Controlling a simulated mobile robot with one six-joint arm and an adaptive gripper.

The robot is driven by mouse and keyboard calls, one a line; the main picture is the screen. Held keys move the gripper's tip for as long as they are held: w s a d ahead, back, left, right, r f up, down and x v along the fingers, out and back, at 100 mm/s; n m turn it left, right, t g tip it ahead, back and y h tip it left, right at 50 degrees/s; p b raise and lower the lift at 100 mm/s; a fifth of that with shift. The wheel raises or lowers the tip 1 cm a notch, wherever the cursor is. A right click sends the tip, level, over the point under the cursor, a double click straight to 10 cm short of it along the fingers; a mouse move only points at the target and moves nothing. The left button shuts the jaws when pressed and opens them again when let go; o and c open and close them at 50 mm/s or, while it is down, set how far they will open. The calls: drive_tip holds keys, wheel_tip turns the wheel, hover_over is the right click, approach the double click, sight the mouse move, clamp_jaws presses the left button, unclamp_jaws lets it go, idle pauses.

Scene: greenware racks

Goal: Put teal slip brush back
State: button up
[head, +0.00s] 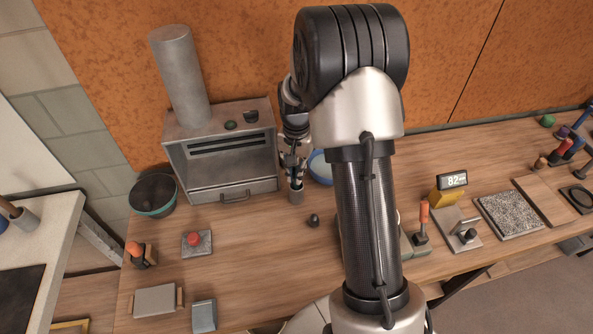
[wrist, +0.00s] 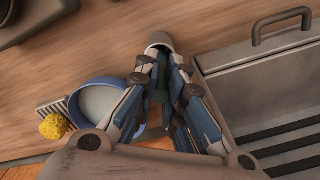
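My gripper (wrist: 164,62) points down between the grey kiln-like box and a blue bowl. A dark teal piece, which looks like the slip brush (wrist: 161,76), shows between its fingers, and they appear closed on it. A small grey cup (wrist: 158,39) is right at the fingertips; in the head view this cup (head: 296,196) stands upright on the bench directly under my gripper (head: 294,180). The brush's lower end is hidden, so I cannot tell how deep it sits in the cup.
The grey box (head: 220,160) with a drawer stands close on the left. The blue bowl (wrist: 100,101) and a yellow sponge (wrist: 54,127) are on the cup's other side. A small dark weight (head: 313,220) stands in front. The bench front is partly clear.

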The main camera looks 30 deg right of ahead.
drive_tip(key=o, duration=0.5)
wheel_tip(320, 180, up, 12)
drive_tip(key=p, duration=0.3)
drive_tip(key=shift+r, duration=0.2)
drive_tip(key=s+a+r+n+t, duration=0.2)
drive_tip(key=s+a+r+n, duration=0.3)
drive_tip(key=s+a+r, duration=0.5)
drive_tip(key=s+a+r+n+t, duration=0.1)
drive_tip(key=s, duration=0.4)
drive_tip(key=s+a+r+n, duration=0.1)
drive_tip(key=s+n, duration=0.1)
drive_tip(key=s, duration=0.3)
drive_tip(key=s+a+n+t, duration=0.1)
drive_tip(key=s+a+n, duration=0.1)
drive_tip(key=s, duration=0.4)
drive_tip(key=shift+a+r+t, duration=0.1)
drive_tip(key=shift+r+t, duration=0.2)
drive_tip(key=shift+r, duration=0.1)
drive_tip(key=shift+w, duration=0.1)
